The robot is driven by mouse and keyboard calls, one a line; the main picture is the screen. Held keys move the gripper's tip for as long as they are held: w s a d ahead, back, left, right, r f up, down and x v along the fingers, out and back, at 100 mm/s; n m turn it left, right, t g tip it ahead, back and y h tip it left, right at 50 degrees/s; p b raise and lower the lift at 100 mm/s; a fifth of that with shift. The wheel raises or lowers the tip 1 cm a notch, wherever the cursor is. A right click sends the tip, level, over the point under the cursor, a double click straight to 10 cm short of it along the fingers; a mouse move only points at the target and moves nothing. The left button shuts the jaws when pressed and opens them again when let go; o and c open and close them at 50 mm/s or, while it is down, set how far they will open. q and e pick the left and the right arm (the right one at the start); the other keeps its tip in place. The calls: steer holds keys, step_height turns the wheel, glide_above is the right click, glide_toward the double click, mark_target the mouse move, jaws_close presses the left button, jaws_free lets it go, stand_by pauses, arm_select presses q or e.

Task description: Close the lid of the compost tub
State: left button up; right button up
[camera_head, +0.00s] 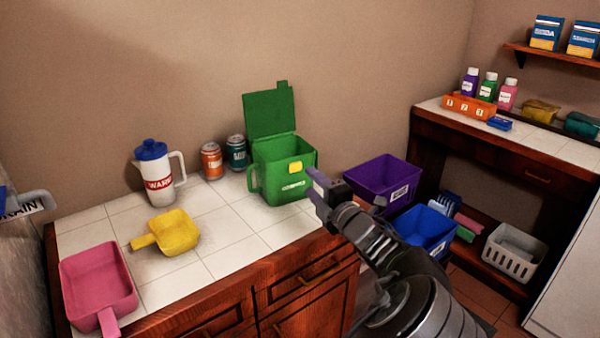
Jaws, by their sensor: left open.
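The green compost tub (270,182) stands on the white tiled counter near its right end. Its lid (269,113) is open and stands up behind the tub, leaning on nothing that I can see. The tub has a yellow patch and a white label on its front and a handle on its left side.
A white jug (158,183) with a blue top and two cans (212,161) stand left of the tub. A yellow scoop (175,233) and pink scoop (97,280) lie further left. A purple bin (378,176) and blue bin (424,229) are at right. The counter before the tub is clear.

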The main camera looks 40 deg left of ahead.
mark_target(296, 168)
arm_select(q)
steer(key=x, duration=0.7)
steer(key=shift+c, duration=0.4)
steer(key=shift+d, duration=0.1)
jaws_close()
stand_by(0.8)
